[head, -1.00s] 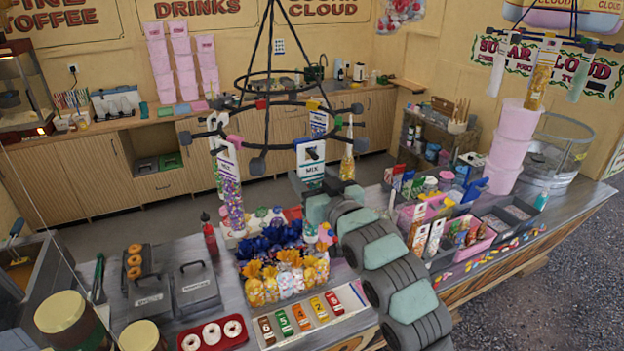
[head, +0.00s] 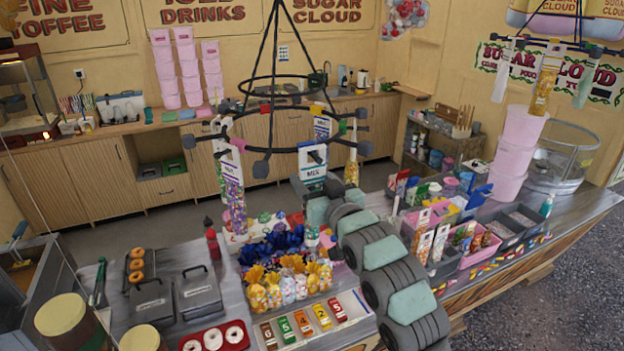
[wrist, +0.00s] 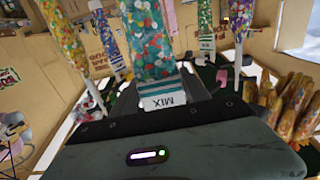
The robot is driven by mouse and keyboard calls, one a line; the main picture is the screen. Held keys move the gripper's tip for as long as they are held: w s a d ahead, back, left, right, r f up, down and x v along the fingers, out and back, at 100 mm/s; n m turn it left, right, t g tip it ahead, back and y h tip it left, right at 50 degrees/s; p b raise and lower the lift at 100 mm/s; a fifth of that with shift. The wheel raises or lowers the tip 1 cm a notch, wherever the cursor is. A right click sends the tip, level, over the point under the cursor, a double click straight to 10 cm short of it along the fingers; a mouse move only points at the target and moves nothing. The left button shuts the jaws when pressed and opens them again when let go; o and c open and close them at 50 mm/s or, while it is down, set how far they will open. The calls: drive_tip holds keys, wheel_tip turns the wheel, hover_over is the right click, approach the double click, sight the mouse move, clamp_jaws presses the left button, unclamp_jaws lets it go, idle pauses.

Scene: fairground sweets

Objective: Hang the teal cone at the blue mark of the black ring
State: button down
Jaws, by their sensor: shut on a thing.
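The black ring (head: 352,148) hangs by rods over the counter, with coloured marks and dark end knobs around it. My gripper (head: 314,188) is at the ring's front, shut on the teal cone by its white, teal-striped MIX card (head: 312,172). The card stands upright at the front bar of the ring; I cannot tell whether it is hooked. A dark blue patch shows at the card's slot; I cannot tell if it is the blue mark. In the wrist view the cone's dotted bag (wrist: 152,38) extends from the card (wrist: 165,95). My gripper hides most of the bag in the head view.
A purple-topped cone (head: 233,190) hangs at the ring's left, and a golden cone (head: 351,170) hangs at its right. Sweet bags (head: 290,285) and pink bins (head: 480,255) fill the counter below. A second hanging rack (head: 560,45) is at upper right.

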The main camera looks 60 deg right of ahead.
idle(0.3)
drive_tip(key=shift+c, duration=2.2)
unclamp_jaws()
drive_tip(key=shift+f, duration=0.1)
drive_tip(key=shift+p+v, duration=0.45)
drive_tip(key=shift+v, duration=1.25)
drive_tip(key=p+v, duration=0.2)
drive_tip(key=v, duration=0.4)
drive_tip(key=shift+s+a, duration=0.15)
drive_tip(key=shift+s, duration=0.1)
drive_tip(key=shift+w, duration=0.1)
